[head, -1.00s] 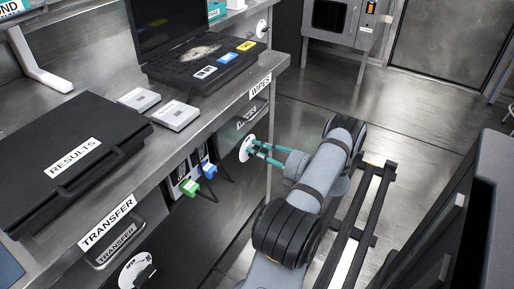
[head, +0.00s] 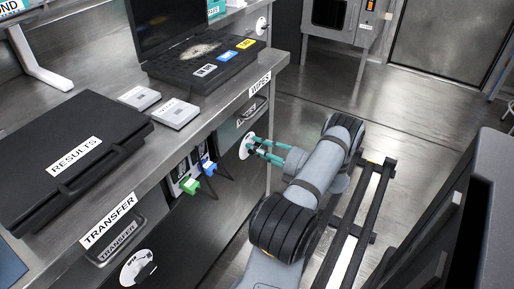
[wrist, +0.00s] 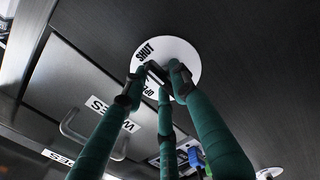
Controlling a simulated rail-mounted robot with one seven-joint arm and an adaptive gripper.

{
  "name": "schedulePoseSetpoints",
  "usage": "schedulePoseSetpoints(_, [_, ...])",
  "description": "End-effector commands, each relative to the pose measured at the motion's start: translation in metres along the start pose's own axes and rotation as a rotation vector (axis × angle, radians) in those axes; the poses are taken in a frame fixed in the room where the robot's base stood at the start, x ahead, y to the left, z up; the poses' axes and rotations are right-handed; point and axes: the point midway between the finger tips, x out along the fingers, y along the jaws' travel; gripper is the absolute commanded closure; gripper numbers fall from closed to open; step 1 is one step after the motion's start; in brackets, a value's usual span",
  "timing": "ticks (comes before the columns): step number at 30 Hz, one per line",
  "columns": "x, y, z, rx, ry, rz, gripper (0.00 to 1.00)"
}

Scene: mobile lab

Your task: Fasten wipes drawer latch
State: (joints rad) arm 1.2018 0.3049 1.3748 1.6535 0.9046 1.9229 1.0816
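The wipes drawer (head: 234,124) is a grey front under the bench's right end. Its WIPES label and pull handle also show in the wrist view (wrist: 84,92). The latch is a white round plate (head: 244,146) below the drawer; in the wrist view the plate (wrist: 185,52) reads SHUT and OPEN around a dark handle (wrist: 155,72). My gripper (head: 256,146) has its teal fingers at the plate. In the wrist view the fingertips (wrist: 160,83) surround the handle and partly hide it. I cannot tell whether they press on it or where the handle points.
A TRANSFER drawer (head: 118,250) and another round plate (head: 138,267) are at the lower left. Green (head: 190,185) and blue (head: 208,167) plugs with cables hang left of my gripper. A black case (head: 75,160) lies on the bench.

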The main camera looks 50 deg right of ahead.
Motion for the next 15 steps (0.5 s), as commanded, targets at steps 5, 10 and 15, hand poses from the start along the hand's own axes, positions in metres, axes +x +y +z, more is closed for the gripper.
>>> schedulePoseSetpoints(5, [0.0004, -0.0004, -0.0004, -0.002, 0.001, -0.001, 0.62])
schedulePoseSetpoints(10, [0.0002, -0.0009, -0.0003, -0.003, 0.001, -0.002, 0.62])
schedulePoseSetpoints(15, [-0.0046, -0.0011, 0.0006, -0.004, -0.002, -0.003, 0.62])
